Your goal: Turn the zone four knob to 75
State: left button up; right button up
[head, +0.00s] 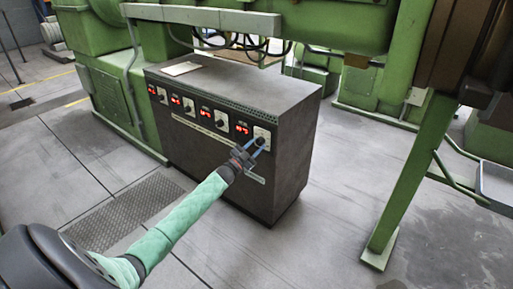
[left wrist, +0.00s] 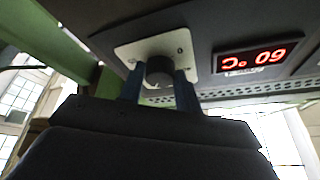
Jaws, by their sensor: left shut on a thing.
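The zone four knob (left wrist: 160,70) is a dark round knob on a white plate (left wrist: 178,45), the rightmost on the front of the dark control cabinet (head: 300,135). My left gripper (head: 258,145) reaches it from the front. In the left wrist view its two blue fingers (left wrist: 158,84) are shut on the knob, one on each side. The red display beside this knob (left wrist: 252,57) appears upside down in the left wrist view and reads 60 °C. It also shows in the head view (head: 242,129), too small to read surely. My right gripper is not in view.
Several other displays and knobs line the cabinet front to the left. A pale sheet (head: 181,69) lies on the cabinet top. Green machinery (head: 300,25) stands behind and overhead, with a green leg (head: 412,185) at right. The floor (head: 310,240) in front is clear.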

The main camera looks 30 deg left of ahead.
pick_arm(q)
jog(key=shift+a+m+h, duration=0.1)
jog(key=shift+m+h, duration=0.2)
jog(key=shift+m, duration=0.7)
jog(key=shift+m+g, duration=0.3)
jog(key=shift+m, duration=0.1)
jog(key=shift+r+m+g+h, duration=0.1)
jog(key=shift+m+g+h, duration=0.2)
jog(key=shift+m+h, duration=0.3)
jog(key=shift+m, duration=0.3)
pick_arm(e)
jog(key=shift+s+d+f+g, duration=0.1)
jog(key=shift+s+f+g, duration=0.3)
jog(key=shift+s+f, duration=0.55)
pick_arm(q)
jog(key=o, duration=1)
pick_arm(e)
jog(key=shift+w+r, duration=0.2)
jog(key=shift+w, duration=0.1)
pick_arm(q)
jog(key=shift+a, duration=0.1)
